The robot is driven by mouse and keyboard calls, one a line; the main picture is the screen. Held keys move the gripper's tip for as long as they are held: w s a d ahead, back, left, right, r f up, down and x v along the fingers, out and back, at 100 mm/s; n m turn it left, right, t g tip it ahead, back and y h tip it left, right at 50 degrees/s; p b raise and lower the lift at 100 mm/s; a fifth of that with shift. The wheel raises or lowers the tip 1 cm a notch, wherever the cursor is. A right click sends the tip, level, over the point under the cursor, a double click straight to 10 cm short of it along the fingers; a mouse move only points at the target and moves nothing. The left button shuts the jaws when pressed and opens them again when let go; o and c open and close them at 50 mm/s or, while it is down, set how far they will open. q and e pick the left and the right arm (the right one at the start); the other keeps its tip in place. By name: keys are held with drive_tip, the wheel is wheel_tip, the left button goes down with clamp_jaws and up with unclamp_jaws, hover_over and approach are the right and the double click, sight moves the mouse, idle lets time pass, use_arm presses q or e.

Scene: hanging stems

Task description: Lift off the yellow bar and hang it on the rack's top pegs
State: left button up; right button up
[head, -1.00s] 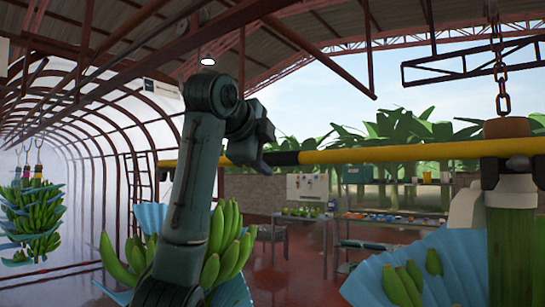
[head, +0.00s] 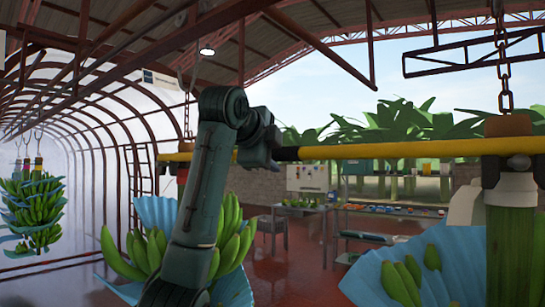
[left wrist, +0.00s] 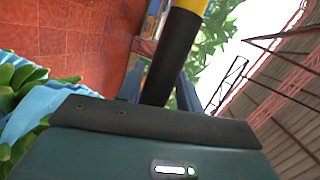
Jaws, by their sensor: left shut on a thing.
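The yellow bar (head: 390,150) runs nearly level across the middle and right of the head view, with a black sleeve (head: 287,154) on it. My left gripper (head: 264,150) is shut on the bar at the dark sleeve. In the left wrist view, the black sleeve (left wrist: 172,55) rises from the jaw, with yellow above it. The bar's left end (head: 165,157) shows beyond my arm. At the right, the bar passes in front of the hanging stem's top, close to dark hooks (head: 490,172); contact is unclear. My right gripper is not in view. I cannot make out the rack's pegs.
A thick green stem (head: 511,230) hangs from a chain (head: 502,75) at the right, with blue wrapping (head: 375,280) beside it. A banana bunch (head: 232,240) hangs behind my left arm. Another bunch (head: 33,215) hangs far left. Tables stand behind.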

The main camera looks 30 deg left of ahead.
use_arm(q)
drive_tip(key=c, duration=0.4)
drive_tip(key=shift+o, duration=0.2)
drive_tip(key=shift+r, duration=0.1)
wheel_tip(320, 180, up, 10)
drive_tip(key=shift+f, duration=0.1)
clamp_jaws()
drive_tip(key=shift+s, duration=0.1)
drive_tip(key=shift+s+b, duration=0.25)
drive_tip(key=shift+b, duration=0.05)
drive_tip(key=s+b, duration=0.4)
drive_tip(key=s, duration=0.6)
drive_tip(key=shift+s+a+f+b, duration=0.15)
drive_tip(key=shift+s+a+b, duration=0.05)
drive_tip(key=shift+a+b, duration=0.2)
